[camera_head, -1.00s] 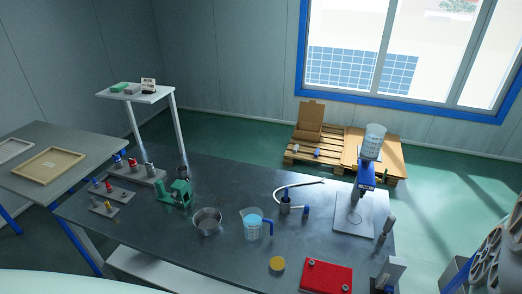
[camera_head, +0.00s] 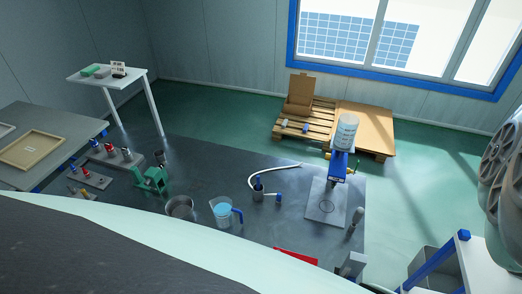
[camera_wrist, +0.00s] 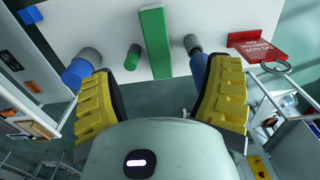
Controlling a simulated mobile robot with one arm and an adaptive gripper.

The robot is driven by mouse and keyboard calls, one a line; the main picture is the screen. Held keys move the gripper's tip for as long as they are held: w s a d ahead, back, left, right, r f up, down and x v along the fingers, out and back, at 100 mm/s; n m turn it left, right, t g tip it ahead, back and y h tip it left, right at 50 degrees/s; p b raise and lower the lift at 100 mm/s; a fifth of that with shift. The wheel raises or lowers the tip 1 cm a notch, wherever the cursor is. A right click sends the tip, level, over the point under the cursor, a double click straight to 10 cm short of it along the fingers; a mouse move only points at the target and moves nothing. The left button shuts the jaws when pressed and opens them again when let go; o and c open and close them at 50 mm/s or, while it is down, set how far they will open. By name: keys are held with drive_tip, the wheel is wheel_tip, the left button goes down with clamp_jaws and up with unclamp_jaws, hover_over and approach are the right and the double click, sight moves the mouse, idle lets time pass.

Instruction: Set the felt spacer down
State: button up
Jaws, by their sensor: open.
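My gripper (camera_wrist: 162,72) is open in the wrist view, with its yellow ribbed fingers wide apart and nothing held between them. Beyond the fingers is a white panel (camera_wrist: 215,22). A long green bar (camera_wrist: 155,42) and a short green cylinder (camera_wrist: 132,58) stand on it, in the gap between the fingers. A blue cylinder with a grey end (camera_wrist: 78,70) is by the left finger, and another blue and grey one (camera_wrist: 198,62) is by the right finger. I cannot tell which thing, if any, is the felt spacer. My gripper does not show clearly in the head view.
A red sign (camera_wrist: 256,44) and a metal ring (camera_wrist: 274,65) are right of the panel. In the head view, a dark workbench (camera_head: 205,180) carries a green vise (camera_head: 152,179), a jug (camera_head: 224,212) and a blue press (camera_head: 339,165).

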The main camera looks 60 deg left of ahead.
drive_tip(key=f, duration=0.2)
drive_tip(key=f+b, duration=0.1)
drive_tip(key=f, duration=0.1)
drive_tip(key=f+b, duration=0.1)
drive_tip(key=f, duration=0.1)
drive_tip(key=shift+s+d+f, duration=0.1)
drive_tip(key=shift+s+f, duration=0.1)
drive_tip(key=shift+s, duration=0.05)
drive_tip(key=shift+w+f, duration=0.1)
drive_tip(key=shift+f, duration=1.1)
drive_tip(key=shift+d+f+p, duration=0.2)
drive_tip(key=shift+f+p, duration=0.2)
drive_tip(key=shift+f, duration=0.2)
drive_tip(key=shift+d+f+p, duration=0.15)
drive_tip(key=shift+f+p, duration=0.25)
drive_tip(key=shift+f, duration=0.15)
drive_tip(key=shift+s+f, duration=0.25)
drive_tip(key=shift+f, duration=0.15)
drive_tip(key=shift+d+f, duration=0.1)
drive_tip(key=shift+f, duration=0.45)
drive_tip(key=shift+w+a+f+p, duration=0.2)
drive_tip(key=shift+f+p, duration=0.15)
drive_tip(key=shift+f, duration=0.15)
drive_tip(key=c, duration=1)
